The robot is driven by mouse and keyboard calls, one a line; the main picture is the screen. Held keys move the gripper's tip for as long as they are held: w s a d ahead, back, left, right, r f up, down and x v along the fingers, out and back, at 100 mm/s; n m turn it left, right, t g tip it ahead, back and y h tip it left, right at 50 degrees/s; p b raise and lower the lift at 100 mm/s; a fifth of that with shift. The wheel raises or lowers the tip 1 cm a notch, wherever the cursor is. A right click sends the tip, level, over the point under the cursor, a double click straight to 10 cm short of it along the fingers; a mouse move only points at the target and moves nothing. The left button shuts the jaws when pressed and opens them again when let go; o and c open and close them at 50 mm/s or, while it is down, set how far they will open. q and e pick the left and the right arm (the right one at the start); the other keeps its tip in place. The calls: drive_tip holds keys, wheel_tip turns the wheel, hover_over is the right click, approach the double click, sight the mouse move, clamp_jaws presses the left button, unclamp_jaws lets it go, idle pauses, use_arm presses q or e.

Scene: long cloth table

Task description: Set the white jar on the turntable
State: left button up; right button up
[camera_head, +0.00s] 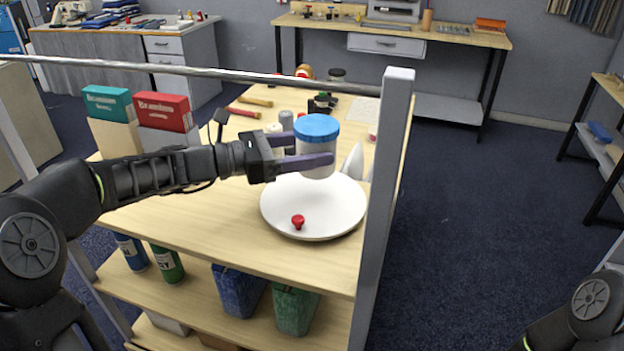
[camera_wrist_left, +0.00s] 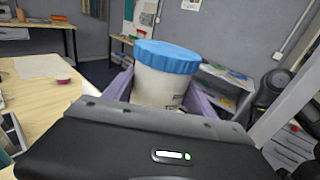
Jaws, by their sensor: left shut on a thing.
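The white jar (camera_head: 316,157) has a blue lid and is upright in the head view. My left gripper (camera_head: 308,152) is shut on the jar, with its purple fingers on either side. The jar also shows between the fingers in the left wrist view (camera_wrist_left: 160,85). The turntable (camera_head: 328,212) is a round white disc on the table. The jar appears over the turntable's back part; whether its base touches the disc is hard to tell. My right gripper is not in view; only part of my right arm shows at the lower right.
A small red knob-like piece (camera_head: 298,221) is on the turntable's front part. A grey post (camera_head: 382,200) rises just right of the turntable, joined to a rail. Teal (camera_head: 108,103) and red (camera_head: 163,111) boxes stand at the left. White pointed shapes (camera_head: 352,163) stand behind the disc.

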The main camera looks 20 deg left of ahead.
use_arm(q)
drive_tip(key=shift+f, duration=1.3)
drive_tip(key=shift+f, duration=0.1)
drive_tip(key=shift+f, duration=1.8)
drive_tip(key=o, duration=1.5)
drive_tip(key=shift+o, duration=0.2)
drive_tip(key=b+v, duration=0.1)
drive_tip(key=v, duration=0.9)
drive_tip(key=shift+s+a+b, duration=0.1)
drive_tip(key=shift+a+b, duration=0.1)
drive_tip(key=shift+b, duration=0.1)
drive_tip(key=shift+v, duration=0.8)
drive_tip(key=shift+r, duration=0.1)
